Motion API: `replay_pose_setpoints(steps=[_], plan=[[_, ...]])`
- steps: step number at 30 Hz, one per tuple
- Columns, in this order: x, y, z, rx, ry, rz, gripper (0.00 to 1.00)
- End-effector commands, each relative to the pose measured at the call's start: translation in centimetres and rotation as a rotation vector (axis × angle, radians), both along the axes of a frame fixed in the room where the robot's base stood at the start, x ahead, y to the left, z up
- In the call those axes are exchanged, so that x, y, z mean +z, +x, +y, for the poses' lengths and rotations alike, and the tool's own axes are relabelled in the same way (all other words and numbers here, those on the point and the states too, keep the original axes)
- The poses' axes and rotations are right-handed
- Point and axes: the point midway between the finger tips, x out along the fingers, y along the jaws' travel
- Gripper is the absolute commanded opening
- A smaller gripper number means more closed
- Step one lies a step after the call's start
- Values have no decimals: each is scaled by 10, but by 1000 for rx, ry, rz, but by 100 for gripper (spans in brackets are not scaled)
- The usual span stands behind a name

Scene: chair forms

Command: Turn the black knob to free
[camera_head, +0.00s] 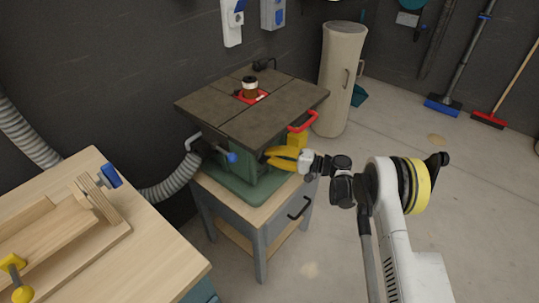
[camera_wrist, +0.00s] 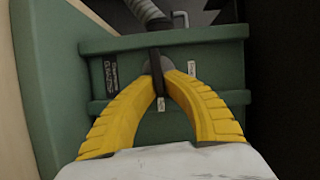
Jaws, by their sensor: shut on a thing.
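The black knob (camera_wrist: 156,79) is on the green side of the machine in the wrist view. My gripper (camera_wrist: 157,67) has its two yellow fingers closed on either side of it. The bar of the knob runs roughly up and down in that picture. In the head view, my gripper (camera_head: 268,156) reaches in from the right, under the dark machine table, and its fingers hide the knob there. A black label (camera_wrist: 109,77) is left of the knob, its text too small to read. Small white marks (camera_wrist: 191,68) are also on the green face.
The dark table (camera_head: 225,108) of the machine overhangs my gripper, with a red handle (camera_head: 303,122) at its edge. A blue-ended lever (camera_head: 231,157) is left of my gripper. A wooden bench (camera_head: 150,245) stands at lower left. Floor is free at right.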

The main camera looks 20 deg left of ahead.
Motion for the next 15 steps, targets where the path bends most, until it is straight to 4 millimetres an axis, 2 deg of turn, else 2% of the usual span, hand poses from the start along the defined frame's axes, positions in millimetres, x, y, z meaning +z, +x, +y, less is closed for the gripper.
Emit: replay_pose_setpoints(steps=[15], plan=[[-3,-2,2,6,39,96,0]])
